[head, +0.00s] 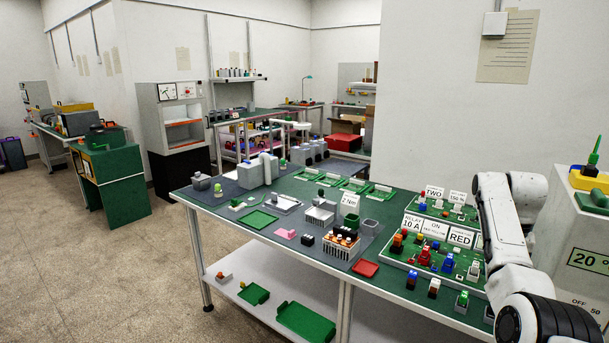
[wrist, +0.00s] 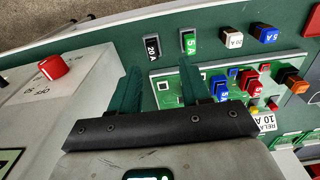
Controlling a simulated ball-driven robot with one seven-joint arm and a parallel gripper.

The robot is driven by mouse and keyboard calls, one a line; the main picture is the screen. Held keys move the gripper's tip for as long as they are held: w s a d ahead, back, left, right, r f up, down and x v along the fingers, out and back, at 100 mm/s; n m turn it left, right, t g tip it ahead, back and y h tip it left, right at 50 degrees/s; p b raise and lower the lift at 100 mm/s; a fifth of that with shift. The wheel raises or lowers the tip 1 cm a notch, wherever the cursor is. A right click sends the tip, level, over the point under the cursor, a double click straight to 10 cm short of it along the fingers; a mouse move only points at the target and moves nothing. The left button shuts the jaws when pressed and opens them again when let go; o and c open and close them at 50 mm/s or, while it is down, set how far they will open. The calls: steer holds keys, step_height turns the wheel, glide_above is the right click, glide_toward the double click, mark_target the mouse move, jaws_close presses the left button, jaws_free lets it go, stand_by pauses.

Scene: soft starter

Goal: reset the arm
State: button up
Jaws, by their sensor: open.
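In the wrist view my gripper (wrist: 160,76) is open, its two dark green fingers apart with nothing held between them. Past the fingertips are a block marked 20 A (wrist: 152,48) and a green block marked 5 A (wrist: 189,42). A green board with a square part (wrist: 163,86) shows between the fingers. In the head view my white arm is folded at the right edge, and its gripper is not visible there.
The green workbench (head: 225,210) carries trays, heatsinks and label cards. A board with coloured parts (head: 425,262) lies near my arm. A grey cabinet (head: 570,240) marked 20 stands at the right; a red knob (wrist: 53,67) shows in the wrist view. Open floor lies left.

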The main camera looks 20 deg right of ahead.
steer(key=s+a+f+n, duration=0.3)
steer(key=a+f, duration=0.7)
steer(key=a, duration=0.1)
steer(key=s+a+f+n, duration=0.2)
steer(key=s+a+f, duration=0.2)
steer(key=a+f, duration=0.7)
steer(key=s+a+f+n, duration=0.1)
steer(key=s+a+n, duration=0.5)
steer(key=s+a, duration=1.1)
steer(key=s, duration=0.4)
steer(key=shift+a+t, duration=0.35)
steer(key=shift+t, duration=0.05)
